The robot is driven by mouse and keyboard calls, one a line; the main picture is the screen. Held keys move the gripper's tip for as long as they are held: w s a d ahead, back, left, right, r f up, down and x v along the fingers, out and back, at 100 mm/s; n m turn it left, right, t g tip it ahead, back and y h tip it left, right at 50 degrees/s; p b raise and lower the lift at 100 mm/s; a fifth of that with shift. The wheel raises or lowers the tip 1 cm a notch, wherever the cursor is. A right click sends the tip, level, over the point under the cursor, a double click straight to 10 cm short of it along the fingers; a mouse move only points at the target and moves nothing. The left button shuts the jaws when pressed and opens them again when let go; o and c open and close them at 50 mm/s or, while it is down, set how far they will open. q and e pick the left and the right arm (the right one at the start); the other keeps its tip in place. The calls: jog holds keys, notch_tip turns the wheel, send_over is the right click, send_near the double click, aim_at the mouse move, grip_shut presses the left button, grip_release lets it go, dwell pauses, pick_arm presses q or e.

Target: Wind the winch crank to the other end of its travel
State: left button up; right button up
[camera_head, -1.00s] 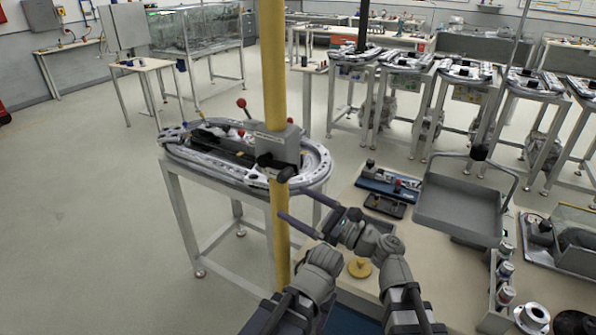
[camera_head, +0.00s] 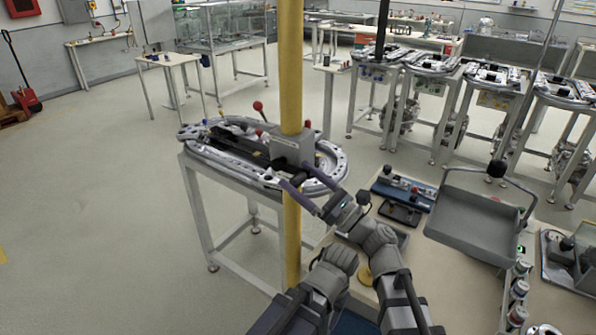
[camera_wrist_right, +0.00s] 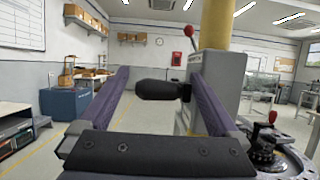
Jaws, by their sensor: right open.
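The winch is a grey box (camera_head: 287,150) on a tall yellow post (camera_head: 291,70), beside the ring track (camera_head: 215,150). Its crank has a black handle, clear in the right wrist view (camera_wrist_right: 160,90), pointing left from a dark crank arm beside the grey housing (camera_wrist_right: 225,75). My right gripper (camera_head: 296,174) is at the front of the winch. In the right wrist view its two purple fingers (camera_wrist_right: 160,100) are spread, with the handle in the gap between them. The handle appears clear of both fingers. My left gripper does not show.
A grey tray (camera_head: 475,215) and a blue tool holder (camera_head: 403,190) are on the workbench (camera_head: 440,275) to the right. Red-knobbed levers (camera_head: 257,106) stand up around the track and winch. More track tables stand behind at right.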

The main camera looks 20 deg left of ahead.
jog(key=shift+w+a+r, duration=0.15)
jog(key=shift+a+r, duration=0.05)
jog(key=shift+a, duration=0.3)
jog(key=shift+f+g, duration=0.15)
jog(key=shift+g, duration=0.15)
grip_shut()
